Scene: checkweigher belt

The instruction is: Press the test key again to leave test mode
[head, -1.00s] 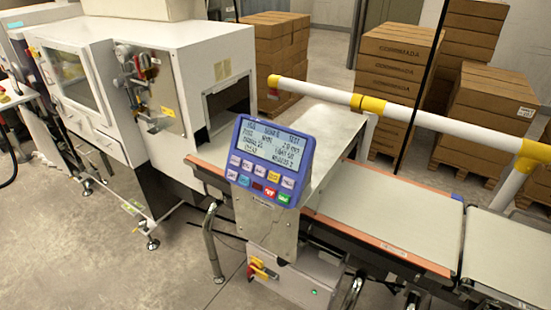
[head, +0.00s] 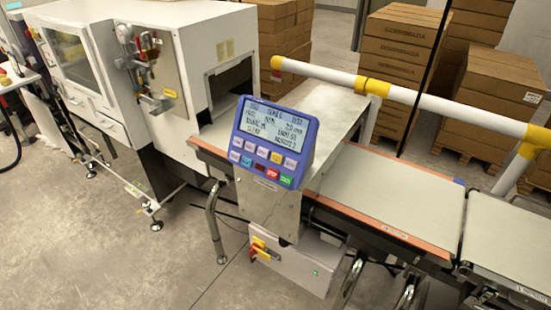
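A blue control panel (head: 297,121) stands tilted on a metal housing beside the belt, near the middle of the head view. Its screen (head: 272,127) is lit with several lines of dark text, too blurred to read surely. Below the screen are two rows of keys (head: 262,152) in white, yellow, red, green and other colours. The lettering on the keys is too small to tell which one is the test key. Neither of my grippers shows in the head view, and nothing touches the panel.
A pale conveyor belt (head: 395,190) with orange edges runs right from the panel. A white machine (head: 205,50) stands at left. A white and yellow guard rail (head: 450,109) crosses behind the belt. Stacked cartons (head: 397,50) stand behind it. The front floor (head: 100,265) is clear.

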